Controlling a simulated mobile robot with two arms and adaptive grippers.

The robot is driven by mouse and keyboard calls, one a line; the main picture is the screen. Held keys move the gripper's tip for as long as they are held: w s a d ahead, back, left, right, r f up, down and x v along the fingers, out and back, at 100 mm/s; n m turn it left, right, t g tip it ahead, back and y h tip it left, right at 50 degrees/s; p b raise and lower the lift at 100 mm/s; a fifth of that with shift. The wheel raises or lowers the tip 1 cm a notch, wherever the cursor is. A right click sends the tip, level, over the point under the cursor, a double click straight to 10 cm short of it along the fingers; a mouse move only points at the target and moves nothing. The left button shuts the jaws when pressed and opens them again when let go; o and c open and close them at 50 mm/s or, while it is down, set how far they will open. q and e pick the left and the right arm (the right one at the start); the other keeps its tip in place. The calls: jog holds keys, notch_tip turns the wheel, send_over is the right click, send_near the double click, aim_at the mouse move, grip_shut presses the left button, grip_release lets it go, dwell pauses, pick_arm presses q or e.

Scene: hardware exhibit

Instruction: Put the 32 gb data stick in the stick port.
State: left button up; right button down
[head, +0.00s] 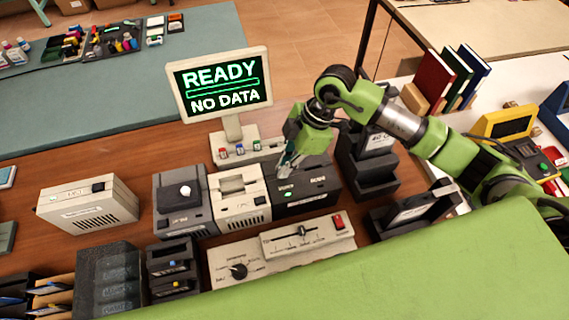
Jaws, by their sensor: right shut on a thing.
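My right gripper (286,168) points down at the top of a dark unit (308,200) with a small green light, right of the cream slotted unit. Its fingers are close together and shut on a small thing. That thing is mostly hidden by the fingers, and no 32 gb label can be read on it. I cannot tell whether it touches the dark unit or which opening is the stick port. A monitor (222,85) behind reads "READY" and "NO DATA". My left gripper is not in view.
A cream slotted unit (243,207) and a dark grey unit (182,205) stand left of the dark unit. A control panel with a slider (318,236) lies in front. A dark rack (366,172) stands close to the right. Brown table (135,160) is bare at left back.

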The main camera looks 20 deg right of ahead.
jog(key=shift+f, duration=0.15)
jog(key=c, duration=2.2)
grip_release()
jog(key=shift+o, duration=0.2)
notch_tip(320, 180, up, 8)
jog(key=p, duration=0.7)
